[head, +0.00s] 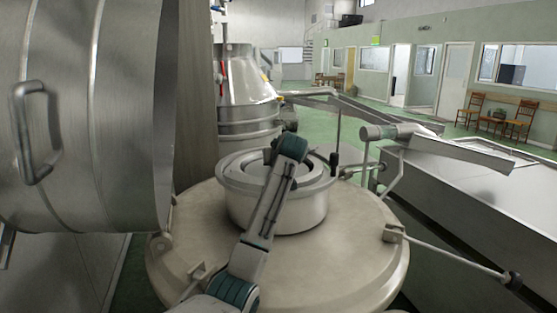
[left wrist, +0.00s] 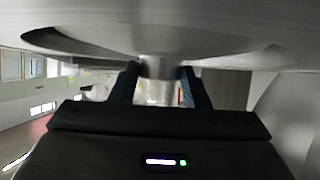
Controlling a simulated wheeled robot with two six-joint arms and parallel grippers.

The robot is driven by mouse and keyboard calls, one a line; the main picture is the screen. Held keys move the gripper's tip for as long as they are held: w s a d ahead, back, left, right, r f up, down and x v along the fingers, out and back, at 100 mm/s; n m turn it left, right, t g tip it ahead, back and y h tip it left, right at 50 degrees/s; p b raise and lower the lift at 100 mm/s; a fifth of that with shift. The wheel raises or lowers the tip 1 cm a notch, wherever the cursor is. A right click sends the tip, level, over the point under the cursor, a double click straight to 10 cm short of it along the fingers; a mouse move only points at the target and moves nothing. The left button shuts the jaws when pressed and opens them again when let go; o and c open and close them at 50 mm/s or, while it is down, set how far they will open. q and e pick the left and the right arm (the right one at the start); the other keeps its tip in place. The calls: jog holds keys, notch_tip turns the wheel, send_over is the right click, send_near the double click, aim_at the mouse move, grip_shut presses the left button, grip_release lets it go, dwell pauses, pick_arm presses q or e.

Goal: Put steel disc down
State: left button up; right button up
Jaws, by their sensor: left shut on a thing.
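The steel disc (left wrist: 90,22) is broad and fills the top of the left wrist view, which looks upside down. Its short round knob (left wrist: 158,67) sits between the two dark fingers of my left gripper (left wrist: 158,80), which is shut on it. In the head view my left arm reaches over a round steel neck (head: 290,216) on a large pale vessel lid (head: 345,252). The disc seems to lie level at the neck's top, partly behind my wrist. I cannot tell whether it rests there or hangs just above. My right gripper is in neither view.
A large steel drum (head: 105,120) with a handle (head: 32,130) stands close on the left. Pipes and a rod (head: 455,258) are at the right, beside a long steel trough (head: 470,205). Another steel vessel (head: 245,95) stands behind. Green floor lies beyond.

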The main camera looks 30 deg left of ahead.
pick_arm(q)
jog(key=shift+f, duration=0.45)
jog(key=o, duration=1.3)
jog(key=shift+c, duration=0.2)
jog(key=shift+s, duration=0.1)
jog(key=shift+r, duration=0.55)
jog(key=p+v, duration=0.4)
jog(key=v, duration=0.7)
jog(key=shift+d+r+p, duration=0.1)
jog(key=shift+r+p, duration=0.05)
jog(key=shift+p, duration=0.2)
jog(key=shift+s+d+r, duration=0.1)
jog(key=shift+s+d, duration=0.15)
jog(key=shift+s, duration=0.05)
